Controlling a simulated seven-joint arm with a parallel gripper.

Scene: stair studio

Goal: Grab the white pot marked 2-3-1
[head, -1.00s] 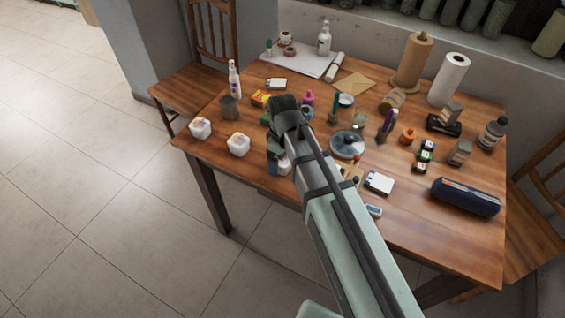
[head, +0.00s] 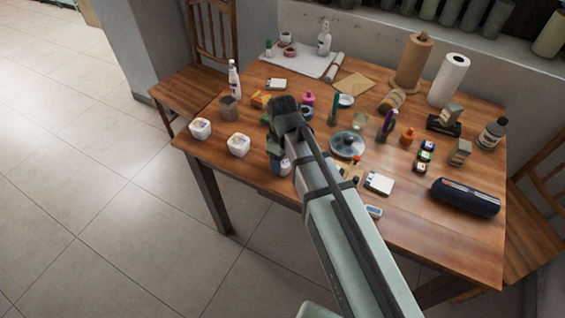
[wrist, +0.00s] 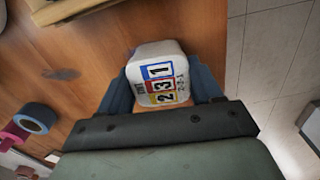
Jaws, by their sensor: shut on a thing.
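The white pot (wrist: 158,56) marked 2-3-1 sits between the blue fingers of my gripper (wrist: 162,82) in the wrist view. Its label has coloured squares with the digits 2, 3 and 1. My gripper is shut on it, with one finger on each side. In the head view my gripper (head: 279,164) is at the near edge of the table, and a small part of the white pot (head: 286,166) shows beside the finger. My arm hides much of that spot. Whether the pot touches the table is hard to tell.
Two other white pots (head: 200,128) (head: 239,145) stand to the left on the wooden table (head: 420,240). A grey cup (head: 229,107) stands behind the pots.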

